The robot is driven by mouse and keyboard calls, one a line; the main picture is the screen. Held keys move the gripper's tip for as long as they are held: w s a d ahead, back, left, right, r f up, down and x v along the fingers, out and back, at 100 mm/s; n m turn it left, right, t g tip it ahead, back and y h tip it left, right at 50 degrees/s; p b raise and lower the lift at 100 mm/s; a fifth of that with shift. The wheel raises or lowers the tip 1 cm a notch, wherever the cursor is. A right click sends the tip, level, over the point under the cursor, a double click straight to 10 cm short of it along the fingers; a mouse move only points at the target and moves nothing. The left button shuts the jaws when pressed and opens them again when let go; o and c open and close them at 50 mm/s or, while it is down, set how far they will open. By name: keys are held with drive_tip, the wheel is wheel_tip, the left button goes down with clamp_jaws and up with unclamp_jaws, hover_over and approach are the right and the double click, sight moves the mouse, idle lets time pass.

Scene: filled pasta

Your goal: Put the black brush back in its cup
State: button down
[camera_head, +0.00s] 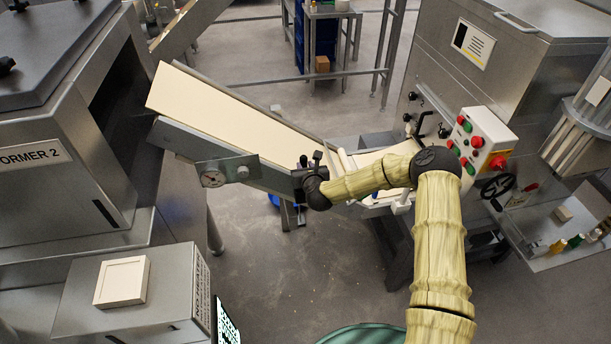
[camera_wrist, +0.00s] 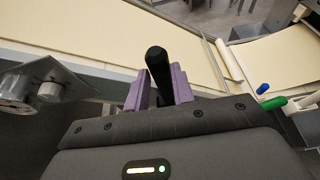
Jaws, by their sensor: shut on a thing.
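My gripper (camera_wrist: 159,88) is shut on a black, round-ended handle, which I take to be the black brush (camera_wrist: 156,60). The handle stands up between the two purple fingers in the wrist view. In the head view my gripper (camera_head: 312,166) is at the lower right end of the cream conveyor belt, and the brush is too small and dark there to make out. Blue (camera_wrist: 263,88) and green (camera_wrist: 274,102) rounded ends show to the right of my gripper in the wrist view. I cannot clearly make out the brush's cup in either view.
The inclined conveyor belt (camera_head: 232,118) runs up to the left, with a dial and knob (camera_head: 228,171) on its side. A control box (camera_head: 482,142) with red and green buttons stands to the right. A second cream belt (camera_head: 378,157) lies beyond my forearm. Open floor lies below.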

wheel_tip(320, 180, down, 4)
drive_tip(key=shift+f+p, duration=0.1)
drive_tip(key=shift+p, duration=0.7)
drive_tip(key=c, duration=1.2)
unclamp_jaws()
drive_tip(key=b+v, duration=0.4)
drive_tip(key=v, duration=0.8)
